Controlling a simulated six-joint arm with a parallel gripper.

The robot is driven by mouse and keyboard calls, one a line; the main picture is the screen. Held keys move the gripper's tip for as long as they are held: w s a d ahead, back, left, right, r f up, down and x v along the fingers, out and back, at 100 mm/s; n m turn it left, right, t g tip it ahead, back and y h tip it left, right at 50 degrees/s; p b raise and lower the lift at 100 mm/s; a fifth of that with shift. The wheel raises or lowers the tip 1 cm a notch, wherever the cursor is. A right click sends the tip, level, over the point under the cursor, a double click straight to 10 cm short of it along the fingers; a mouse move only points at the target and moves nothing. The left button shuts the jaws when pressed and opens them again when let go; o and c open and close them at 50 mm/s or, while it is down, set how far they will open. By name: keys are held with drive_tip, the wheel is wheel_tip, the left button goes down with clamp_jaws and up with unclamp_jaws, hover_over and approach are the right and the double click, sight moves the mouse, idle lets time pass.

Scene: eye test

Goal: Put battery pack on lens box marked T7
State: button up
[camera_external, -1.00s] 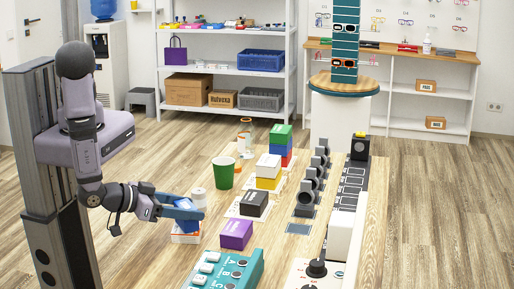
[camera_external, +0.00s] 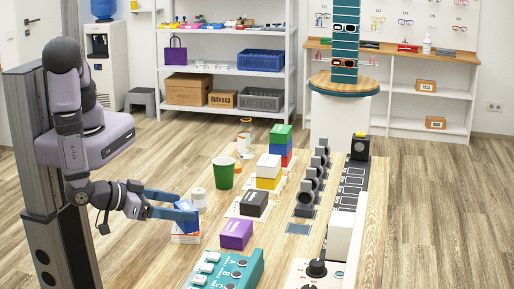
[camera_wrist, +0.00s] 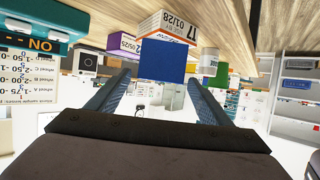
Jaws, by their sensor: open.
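The blue battery pack (camera_external: 187,224) sits on top of a white and orange lens box (camera_external: 185,238) on the table's left side. The wrist view appears upside down. There the blue pack (camera_wrist: 162,60) rests against the top of the box (camera_wrist: 172,25), whose label appears to read T7 01/28. My gripper (camera_external: 186,209) is open, with its fingertips near the pack in the external view, partly covering it. In the wrist view the fingers (camera_wrist: 157,79) spread to either side of the pack, with visible gaps. Nothing is held.
A white cylinder (camera_external: 198,198) stands just behind the lens box. A green cup (camera_external: 223,172), a purple box (camera_external: 236,234) and a black box (camera_external: 254,204) stand nearby. A teal panel (camera_external: 226,270) is at the front.

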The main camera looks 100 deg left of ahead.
drive_tip(key=b+v, duration=0.1)
drive_tip(key=v, duration=0.8)
drive_tip(key=w+d+m+g+h, duration=0.35)
drive_tip(key=w+d+h, duration=0.35)
drive_tip(key=w+h, duration=0.45)
drive_tip(key=s+a+r+m+g+y, duration=0.1)
drive_tip(key=s+a+r+m+g, duration=0.1)
drive_tip(key=s+a, duration=0.5)
drive_tip(key=s+a+r+m+g+y, duration=0.1)
drive_tip(key=s+a+r+m+g, duration=0.2)
drive_tip(key=a, duration=0.9)
drive_tip(key=s+g, duration=0.1)
drive_tip(key=s, duration=0.2)
drive_tip(key=shift+s, duration=0.4)
